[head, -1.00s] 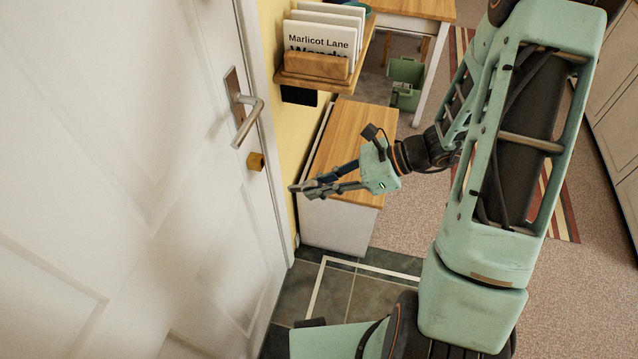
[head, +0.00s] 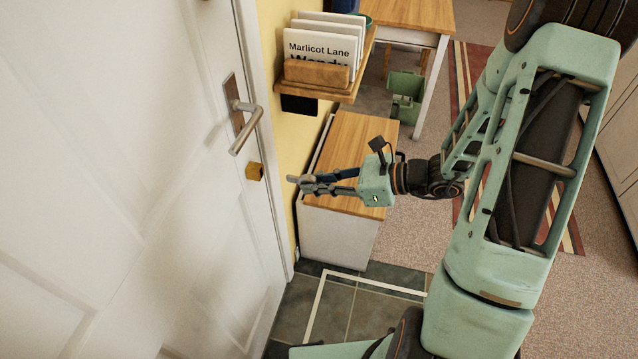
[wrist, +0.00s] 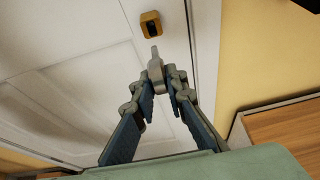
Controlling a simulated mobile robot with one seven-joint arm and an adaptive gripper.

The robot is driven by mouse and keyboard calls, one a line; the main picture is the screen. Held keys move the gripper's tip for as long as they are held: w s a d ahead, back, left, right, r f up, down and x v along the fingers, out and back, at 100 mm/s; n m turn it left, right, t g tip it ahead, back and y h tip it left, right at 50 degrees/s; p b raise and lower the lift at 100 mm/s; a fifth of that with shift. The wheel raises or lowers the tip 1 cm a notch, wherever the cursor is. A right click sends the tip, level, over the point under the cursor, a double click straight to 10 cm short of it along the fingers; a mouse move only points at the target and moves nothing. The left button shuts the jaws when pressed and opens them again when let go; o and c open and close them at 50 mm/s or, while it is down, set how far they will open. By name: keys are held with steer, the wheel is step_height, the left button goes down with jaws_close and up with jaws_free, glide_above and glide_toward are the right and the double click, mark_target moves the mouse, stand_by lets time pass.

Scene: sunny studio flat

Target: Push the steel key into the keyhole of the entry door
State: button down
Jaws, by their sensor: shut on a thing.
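My gripper (head: 304,182) is shut on the steel key (wrist: 154,58), a small grey piece that sticks out past the fingertips. In the wrist view, the key points up the picture toward the brass lock block (wrist: 151,26), which has a dark keyhole in its face. A gap shows between the key's tip and the block. In the head view, the brass block (head: 255,172) sits on the white entry door (head: 150,200), below the lever handle (head: 246,130). My gripper is to the right of the block and apart from it. The key's bow is mostly hidden between the fingers.
A wooden-topped white cabinet (head: 352,140) stands below and behind my gripper. A wall shelf (head: 318,88) with upright cards hangs above it. A green bin (head: 405,90) stands farther back. The tiled floor (head: 325,310) before the door is clear.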

mark_target(299, 179)
steer(key=shift+w+a+b, duration=0.15)
steer(key=shift+w+a, duration=0.15)
steer(key=shift+a, duration=0.5)
steer(key=shift+w+a+b, duration=0.15)
steer(key=shift+w+a, duration=0.1)
steer(key=shift+a, duration=0.55)
steer(key=shift+w+a+b, duration=0.15)
steer(key=shift+w+a, duration=0.15)
steer(key=shift+a, duration=0.5)
steer(key=shift+w+a+b, duration=0.3)
steer(key=shift+w+a, duration=0.05)
steer(key=shift+a, duration=0.55)
steer(key=shift+w+a+b, duration=0.25)
steer(key=shift+w+a, duration=0.05)
steer(key=shift+a, duration=0.6)
stand_by(1.9)
steer(key=shift+a+r, duration=0.15)
steer(key=shift+a, duration=0.05)
stand_by(0.8)
steer(key=c, duration=2)
jaws_free()
steer(key=shift+a, duration=0.1)
steer(key=shift+c, duration=0.2)
steer(key=o, duration=0.7)
steer(key=shift+c, duration=0.2)
